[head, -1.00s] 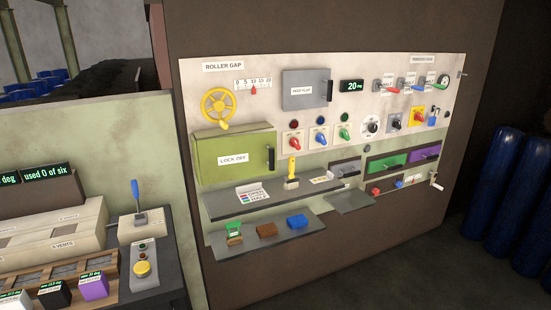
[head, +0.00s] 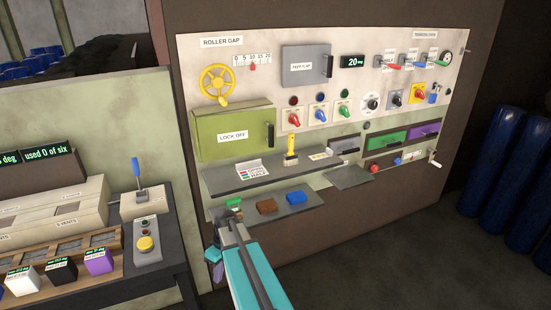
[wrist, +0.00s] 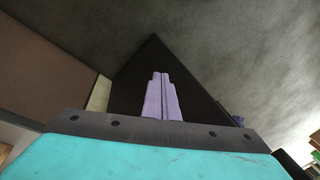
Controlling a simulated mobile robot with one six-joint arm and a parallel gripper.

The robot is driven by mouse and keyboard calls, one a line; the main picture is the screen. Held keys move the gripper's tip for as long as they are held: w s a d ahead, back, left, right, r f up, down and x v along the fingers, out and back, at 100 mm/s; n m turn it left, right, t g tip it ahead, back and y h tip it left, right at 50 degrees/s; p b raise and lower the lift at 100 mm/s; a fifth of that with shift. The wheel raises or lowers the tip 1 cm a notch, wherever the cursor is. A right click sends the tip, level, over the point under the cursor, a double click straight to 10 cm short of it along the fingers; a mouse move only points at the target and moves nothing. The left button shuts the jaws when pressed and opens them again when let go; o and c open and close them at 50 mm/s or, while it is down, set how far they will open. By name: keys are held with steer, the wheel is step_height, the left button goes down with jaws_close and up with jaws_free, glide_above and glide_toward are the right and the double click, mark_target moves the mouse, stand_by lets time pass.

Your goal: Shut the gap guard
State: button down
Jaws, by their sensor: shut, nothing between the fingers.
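No part is legibly labelled gap guard, so I cannot tell which one it is. On the wall panel, a ROLLER GAP sign (head: 221,42) stands above a yellow handwheel (head: 217,84) and a small scale with a red pointer (head: 253,66). Right of them is a grey flap (head: 305,65) with a dark handle, lying against the panel. Below is a green LOCK OFF cover (head: 235,133) with a dark handle, which looks closed. My gripper (wrist: 161,80) shows lilac fingers together and empty in the wrist view. My teal arm rises below the lower shelf in the head view.
The upper shelf (head: 220,184) holds a card and a yellow-handled tool. The lower shelf (head: 300,208) holds green, brown and blue blocks. Switches and knobs fill the panel's right. A control bench (head: 150,283) stands left; blue cylinders (head: 490,160) stand right. Floor between is clear.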

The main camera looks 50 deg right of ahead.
steer(key=w+d+r+n+t, duration=0.1)
steer(key=w+d+r+t, duration=0.1)
steer(key=d+r, duration=0.8)
steer(key=w+d+r+n+t, duration=0.2)
steer(key=d+r, duration=0.7)
steer(key=r, duration=0.4)
steer(key=s+d+r+n+t+h, duration=0.1)
steer(key=d+r, duration=0.3)
steer(key=r, duration=0.5)
steer(key=s+d+r+n+t+p, duration=0.1)
steer(key=s+d+r, duration=0.3)
steer(key=r, duration=0.5)
steer(key=s+d+r+n+t+h, duration=0.1)
steer(key=s+d+r, duration=0.2)
steer(key=d+r, duration=0.3)
step_height(320, 180, up, 3)
steer(key=shift+d+h, duration=0.2)
steer(key=shift+h, duration=0.1)
steer(key=shift+w+f, duration=0.1)
steer(key=w+d+f+p, duration=0.2)
steer(key=w+f+p, duration=0.2)
steer(key=w+f, duration=0.4)
steer(key=shift+w+d, duration=0.2)
steer(key=shift+w, duration=0.35)
